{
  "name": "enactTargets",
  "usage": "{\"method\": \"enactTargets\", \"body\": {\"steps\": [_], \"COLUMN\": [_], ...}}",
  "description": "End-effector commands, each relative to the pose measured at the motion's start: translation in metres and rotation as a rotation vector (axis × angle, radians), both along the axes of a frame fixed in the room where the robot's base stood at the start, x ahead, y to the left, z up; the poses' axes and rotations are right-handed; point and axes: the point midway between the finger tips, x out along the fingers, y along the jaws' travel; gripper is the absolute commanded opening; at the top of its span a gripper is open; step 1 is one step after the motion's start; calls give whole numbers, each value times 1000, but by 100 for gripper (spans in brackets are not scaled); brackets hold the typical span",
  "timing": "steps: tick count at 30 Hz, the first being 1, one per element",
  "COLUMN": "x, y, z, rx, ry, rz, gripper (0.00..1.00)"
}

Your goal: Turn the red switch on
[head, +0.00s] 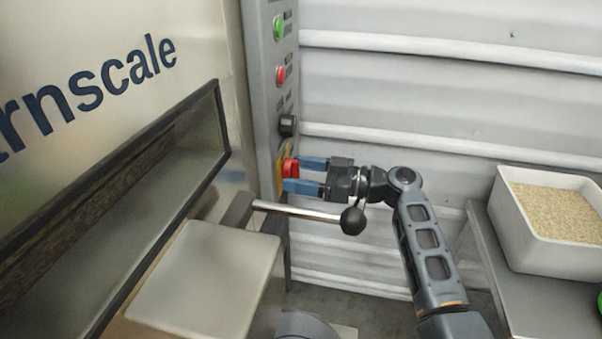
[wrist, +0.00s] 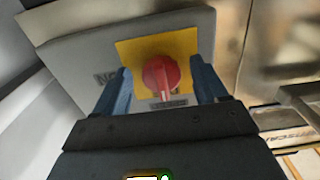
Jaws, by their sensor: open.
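The red switch (head: 290,168) is a rotary knob on a yellow plate (head: 280,172), low on the grey control panel (head: 262,95) in the head view. In the wrist view the red switch (wrist: 161,77) sits in the middle of the yellow plate (wrist: 190,52), its ridge pointing down in the picture. My gripper (head: 306,174) is open, with its blue fingers on either side of the knob. In the wrist view my gripper (wrist: 160,85) also straddles the knob, with gaps showing on both sides. Whether the fingertips touch the plate I cannot tell.
Above the switch are a black knob (head: 288,126), a red button (head: 281,75) and a green button (head: 279,27). A lever with a black ball (head: 353,220) stands just below my gripper. A white bin of grain (head: 508,225) rests on a bench at right.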

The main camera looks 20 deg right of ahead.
Motion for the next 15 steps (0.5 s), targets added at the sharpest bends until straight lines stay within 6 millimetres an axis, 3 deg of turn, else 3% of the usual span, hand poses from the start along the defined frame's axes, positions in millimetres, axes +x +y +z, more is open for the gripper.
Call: {"method": "enactTargets", "body": {"steps": [8, 15], "x": [1, 1], "y": [1, 1], "z": [0, 0], "rx": [0, 0], "ry": [0, 0], "rz": [0, 0], "gripper": [72, 49]}}
